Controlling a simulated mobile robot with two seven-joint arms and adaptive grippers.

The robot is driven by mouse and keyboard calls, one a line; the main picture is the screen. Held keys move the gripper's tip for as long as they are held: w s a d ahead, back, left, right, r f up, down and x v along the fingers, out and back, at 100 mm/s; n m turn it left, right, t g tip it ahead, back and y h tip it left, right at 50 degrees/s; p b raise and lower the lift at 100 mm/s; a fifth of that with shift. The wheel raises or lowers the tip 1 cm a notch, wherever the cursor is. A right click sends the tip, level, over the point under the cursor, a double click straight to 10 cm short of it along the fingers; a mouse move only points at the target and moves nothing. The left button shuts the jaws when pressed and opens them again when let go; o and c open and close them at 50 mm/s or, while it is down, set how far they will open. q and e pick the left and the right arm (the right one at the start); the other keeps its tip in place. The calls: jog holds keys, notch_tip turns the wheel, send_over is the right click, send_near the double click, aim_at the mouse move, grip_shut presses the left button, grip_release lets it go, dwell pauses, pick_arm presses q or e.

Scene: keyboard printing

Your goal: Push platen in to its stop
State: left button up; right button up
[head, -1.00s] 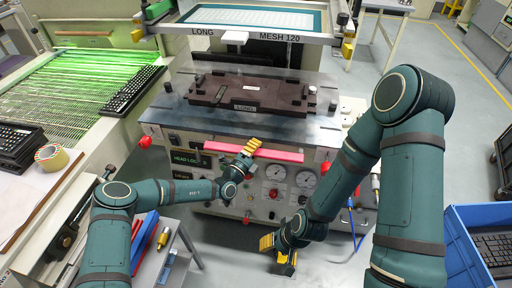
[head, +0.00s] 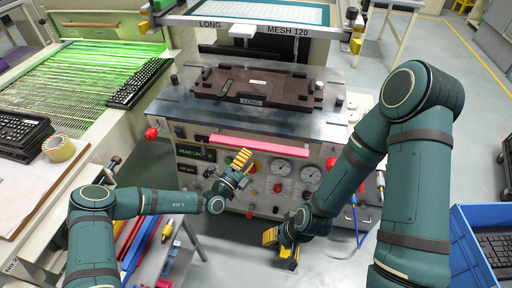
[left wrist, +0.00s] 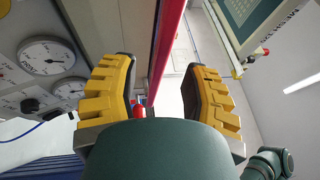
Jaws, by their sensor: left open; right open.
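The platen (head: 320,122) is a grey metal plate on the printing machine, carrying a dark brown fixture (head: 285,86) labelled LONG. A pink-red bar (head: 262,146) runs along its front edge. My left gripper (head: 243,158) is open and empty, just in front of and below the bar. In the left wrist view the red bar (left wrist: 168,40) runs between the lines of the two yellow fingers (left wrist: 158,90); I cannot tell whether they touch it. My right gripper (head: 279,248) is open and low in front of the machine's lower panel. The platen's stop is not visible.
A printing screen frame (head: 260,12) marked MESH 120 is above and behind the platen. Gauges (head: 282,168) and red knobs (head: 151,134) are on the machine's front. A dryer belt with keyboards (head: 140,83) is left. A blue crate (head: 470,250) stands at lower right.

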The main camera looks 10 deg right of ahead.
pick_arm(q)
jog(key=v, duration=0.3)
jog(key=shift+s+a, duration=0.25)
